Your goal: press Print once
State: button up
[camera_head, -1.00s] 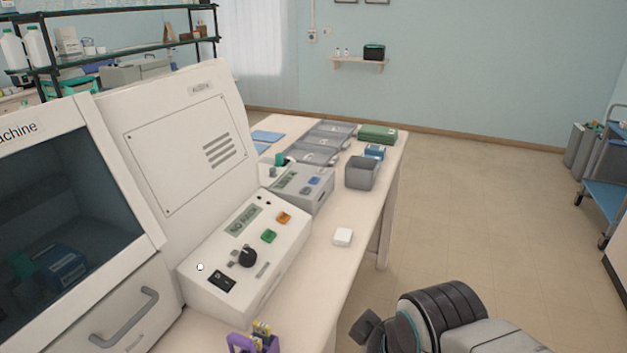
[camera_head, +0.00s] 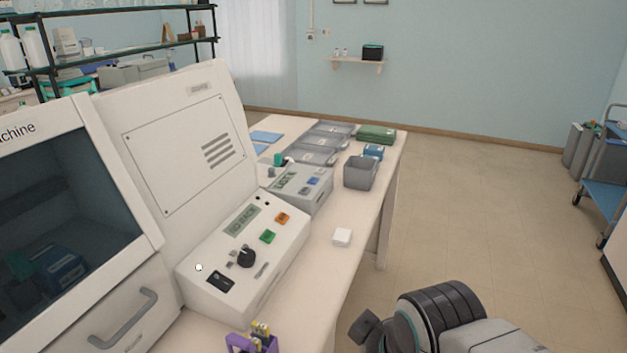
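No label reading Print is legible in this view. A white control panel (camera_head: 238,262) on the machine has a small display (camera_head: 241,221), an orange button (camera_head: 282,218), a green button (camera_head: 268,237) and a black knob (camera_head: 246,257). Behind it stands a smaller grey device (camera_head: 300,188) with a display and several small buttons, one of them blue (camera_head: 313,181). Part of my arm shows at the bottom right, apart from the table. I cannot make out my gripper's fingers.
A purple holder (camera_head: 252,344) stands at the front. A grey open bin (camera_head: 360,173), a blue box (camera_head: 373,152) and grey trays (camera_head: 312,150) stand farther back.

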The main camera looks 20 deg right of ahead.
grip_shut()
dwell(1.4)
